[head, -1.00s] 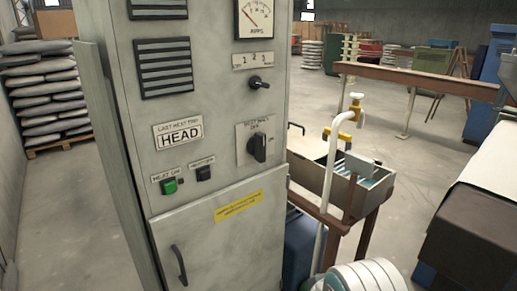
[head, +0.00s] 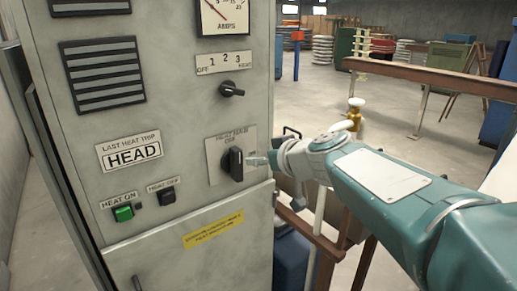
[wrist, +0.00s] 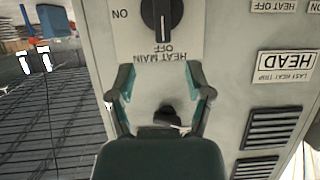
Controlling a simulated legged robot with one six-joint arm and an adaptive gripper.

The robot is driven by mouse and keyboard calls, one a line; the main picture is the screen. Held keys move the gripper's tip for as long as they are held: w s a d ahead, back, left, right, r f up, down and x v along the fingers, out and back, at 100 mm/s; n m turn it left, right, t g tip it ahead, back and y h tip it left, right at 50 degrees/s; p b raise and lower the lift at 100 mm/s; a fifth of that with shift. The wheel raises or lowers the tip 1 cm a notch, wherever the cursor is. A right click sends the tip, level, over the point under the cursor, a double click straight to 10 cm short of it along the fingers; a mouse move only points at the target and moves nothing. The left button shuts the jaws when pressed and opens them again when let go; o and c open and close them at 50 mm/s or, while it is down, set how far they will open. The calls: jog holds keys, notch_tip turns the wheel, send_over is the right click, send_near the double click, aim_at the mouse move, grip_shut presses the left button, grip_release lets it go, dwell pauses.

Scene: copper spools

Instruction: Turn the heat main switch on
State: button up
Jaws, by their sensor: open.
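The heat main switch is a black rotary knob (head: 234,163) on a pale plate on the grey cabinet front. It also shows at the top edge of the upside-down wrist view (wrist: 160,20), partly cut off, with its white line toward OFF; ON is to one side. My gripper (head: 258,160) is just right of the knob in the head view, small and partly hidden by my wrist.
A smaller black selector knob (head: 231,89) sits above the switch, under the ammeter (head: 223,16). A green heat-on button (head: 123,213) and a black heat-off button (head: 167,196) are at lower left.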

aim_at(241, 156)
jog(key=x, duration=0.4)
jog(key=a+x, duration=0.1)
jog(key=x, duration=0.1)
jog(key=shift+s+a+r, duration=0.1)
jog(key=shift+s+a, duration=0.05)
jog(key=w, duration=0.1)
jog(key=w+f, duration=0.1)
jog(key=w+a, duration=0.1)
jog(key=shift+w+f, duration=0.35)
jog(key=shift+w, duration=0.05)
jog(key=shift+w+a+f, duration=0.1)
jog(key=shift+w+a, duration=0.15)
jog(key=shift+a, duration=0.4)
jog(key=shift+d, duration=0.1)
jog(key=c, duration=0.8)
jog(key=shift+s+d, duration=0.15)
jog(key=shift+d, duration=0.1)
grip_shut()
